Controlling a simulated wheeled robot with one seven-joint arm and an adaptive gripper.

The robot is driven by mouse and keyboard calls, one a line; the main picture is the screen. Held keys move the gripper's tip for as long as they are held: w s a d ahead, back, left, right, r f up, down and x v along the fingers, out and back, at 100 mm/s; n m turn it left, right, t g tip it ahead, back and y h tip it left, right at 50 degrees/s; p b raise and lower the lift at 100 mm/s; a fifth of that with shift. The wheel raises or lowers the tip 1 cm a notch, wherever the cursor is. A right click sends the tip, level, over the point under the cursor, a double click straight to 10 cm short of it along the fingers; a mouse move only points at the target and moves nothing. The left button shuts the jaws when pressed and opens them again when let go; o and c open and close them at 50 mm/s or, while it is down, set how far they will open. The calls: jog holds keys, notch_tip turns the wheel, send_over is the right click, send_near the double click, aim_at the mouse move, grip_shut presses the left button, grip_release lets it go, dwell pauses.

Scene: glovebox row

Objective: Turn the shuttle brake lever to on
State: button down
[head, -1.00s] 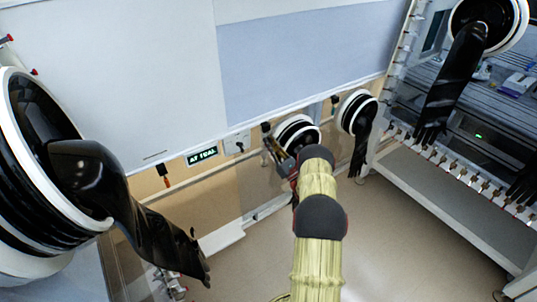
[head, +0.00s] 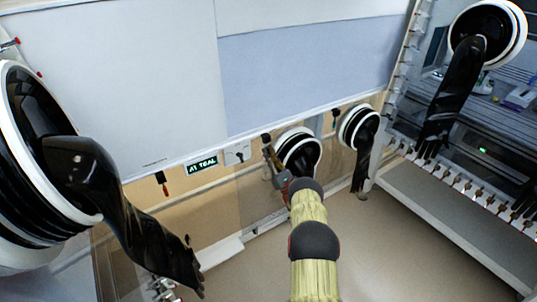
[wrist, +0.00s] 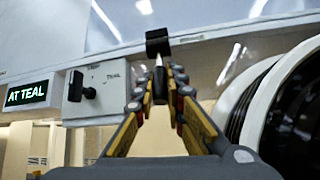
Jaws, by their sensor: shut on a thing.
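A small lever with a black head (wrist: 157,43) hangs at the lower edge of the wall panel. It also shows in the head view (head: 266,138), just left of a round glove port. No label on it is legible, so I cannot read whether it stands at on. In the head view my gripper (head: 269,154) is small and partly behind my wrist.
A grey switch box (wrist: 95,92) with a black knob and a lit "AT TEAL" sign (wrist: 27,94) are left of my gripper. A glove port (wrist: 285,110) is close on the right. Black gloves (head: 130,225) hang at far left and right. Open floor lies below.

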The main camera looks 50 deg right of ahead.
jog(key=c, duration=1.9)
grip_release()
jog(key=shift+o, duration=0.4)
jog(key=v, duration=1.2)
jog(key=shift+f, duration=0.15)
